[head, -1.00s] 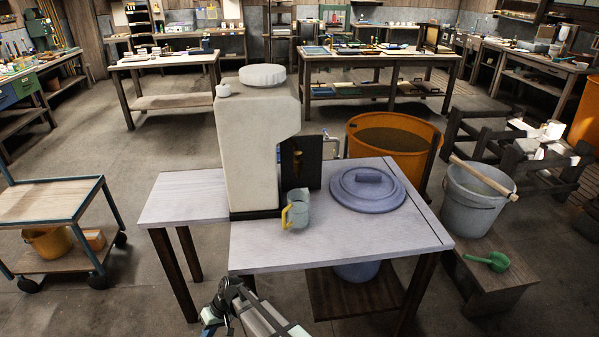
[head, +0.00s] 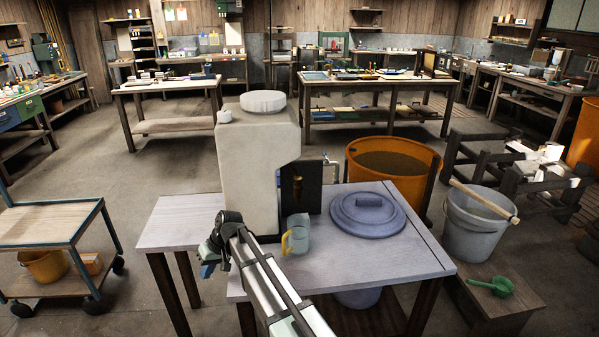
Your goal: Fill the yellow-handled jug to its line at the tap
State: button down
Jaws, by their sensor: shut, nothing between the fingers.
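The clear jug (head: 299,232) with a yellow handle stands upright on the grey table (head: 395,262), its handle toward the left front. It is by the right foot of a tall pale tank (head: 248,165). A dark panel (head: 312,188) stands behind the jug with a small brownish fitting (head: 297,187) on it. A silver pipe (head: 331,166) shows behind the panel; I cannot tell which is the tap. The jug's line and any water in it are too small to tell. My gripper (head: 207,270) is shut and empty, left of the jug and apart from it, near the table's left part.
A blue-grey round lid (head: 367,213) lies right of the jug. An orange tub (head: 395,160) stands behind the table. A grey bucket (head: 475,225) and a green scoop (head: 492,286) are at right. A wheeled cart (head: 50,225) stands at left.

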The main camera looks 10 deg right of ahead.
jog(key=w+d+r+m+t+h, duration=0.1)
jog(key=w+d+r, duration=0.25)
jog(key=r, duration=0.25)
jog(key=w+d+r, duration=0.2)
jog(key=d+r, duration=0.3)
jog(key=r, duration=0.1)
notch_tip(320, 180, up, 29)
jog(key=m+t+h, duration=0.3)
jog(key=m+h, duration=0.1)
jog(key=m, duration=0.1)
send_over(299, 178)
jog(key=s, duration=0.5)
jog(key=shift+w+d+r, duration=0.15)
jog(key=shift+w+d, duration=0.05)
jog(key=shift+d, duration=0.05)
jog(key=x, duration=1.2)
jog(key=shift+s+f, duration=0.1)
jog(key=shift+f, duration=0.95)
jog(key=shift+f, duration=0.1)
